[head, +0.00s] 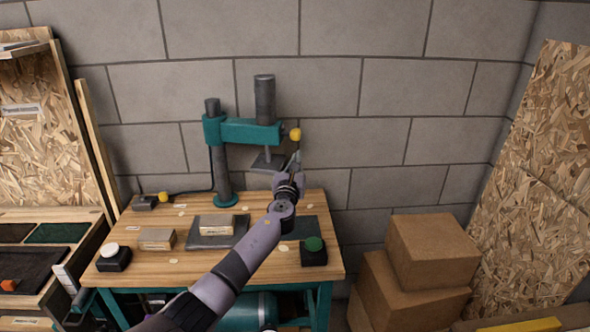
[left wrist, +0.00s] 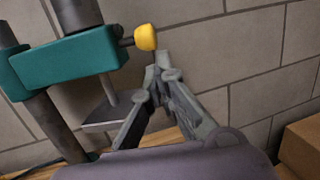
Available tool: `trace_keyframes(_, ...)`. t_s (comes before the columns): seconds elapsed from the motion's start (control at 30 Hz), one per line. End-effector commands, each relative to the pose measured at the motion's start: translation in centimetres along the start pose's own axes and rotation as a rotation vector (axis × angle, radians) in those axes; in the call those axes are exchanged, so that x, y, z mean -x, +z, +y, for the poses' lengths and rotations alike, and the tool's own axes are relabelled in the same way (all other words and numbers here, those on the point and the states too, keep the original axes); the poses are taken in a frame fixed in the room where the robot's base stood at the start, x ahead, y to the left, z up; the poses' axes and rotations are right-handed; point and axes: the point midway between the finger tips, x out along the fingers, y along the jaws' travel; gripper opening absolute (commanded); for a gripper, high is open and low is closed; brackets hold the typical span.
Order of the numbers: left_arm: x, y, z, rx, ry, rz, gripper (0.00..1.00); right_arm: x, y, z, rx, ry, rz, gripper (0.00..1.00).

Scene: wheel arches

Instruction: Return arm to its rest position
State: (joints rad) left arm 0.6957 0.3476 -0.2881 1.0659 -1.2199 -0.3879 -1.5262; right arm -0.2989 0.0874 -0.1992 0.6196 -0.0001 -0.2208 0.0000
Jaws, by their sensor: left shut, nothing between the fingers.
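My left arm comes in from the bottom of the head view and reaches up over the workbench (head: 190,260). Its gripper (head: 296,158) is shut and empty, pointing up near the yellow knob (head: 295,135) on the teal press (head: 245,131). In the left wrist view the gripper's fingertips (left wrist: 160,62) meet just below and beside the yellow knob (left wrist: 146,37). I cannot tell whether they touch it. The press head and plate show at the left of that view. My right gripper is not in view.
Wooden blocks, a dark pad (head: 200,241), a white button (head: 110,251) and a green button (head: 313,244) are on the bench. Cardboard boxes (head: 432,251) are stacked at the right. A shelf with trays stands left; a block wall is behind.

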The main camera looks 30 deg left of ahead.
Motion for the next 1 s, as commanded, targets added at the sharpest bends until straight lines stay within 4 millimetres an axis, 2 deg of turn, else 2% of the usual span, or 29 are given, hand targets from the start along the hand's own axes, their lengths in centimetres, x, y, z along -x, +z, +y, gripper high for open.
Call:
trace_keyframes(0.13, 2.6, 0.1, -0.4, 0.0, -0.004, 0.001, 0.0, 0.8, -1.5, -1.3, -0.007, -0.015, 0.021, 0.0)
trace_keyframes(0.3, 4.6, -0.1, -0.5, -0.001, -0.002, 0.001, 0.0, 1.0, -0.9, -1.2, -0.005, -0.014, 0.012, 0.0)
trace_keyframes(0.57, 5.5, -0.1, -0.6, 0.001, -0.002, 0.001, 0.0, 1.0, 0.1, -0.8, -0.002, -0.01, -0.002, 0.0)
trace_keyframes(0.67, 6.3, -0.8, -0.7, 0.057, 0.01, 0.017, 0.0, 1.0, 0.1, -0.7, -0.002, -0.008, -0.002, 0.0)
trace_keyframes(0.77, 9.2, -3.1, -0.6, 0.266, 0.057, 0.074, 0.0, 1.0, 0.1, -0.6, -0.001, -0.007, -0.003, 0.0)
trace_keyframes(0.83, 12.7, -5.7, -0.3, 0.499, 0.124, 0.141, 0.0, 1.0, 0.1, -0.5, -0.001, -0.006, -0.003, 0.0)
trace_keyframes(0.97, 20.9, -10.8, 0.5, 0.987, 0.33, 0.289, 0.0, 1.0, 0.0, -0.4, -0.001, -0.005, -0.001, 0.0)
trace_keyframes(1.0, 23.7, -12.2, 0.6, 1.125, 0.408, 0.333, 0.0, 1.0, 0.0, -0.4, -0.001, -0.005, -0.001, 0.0)
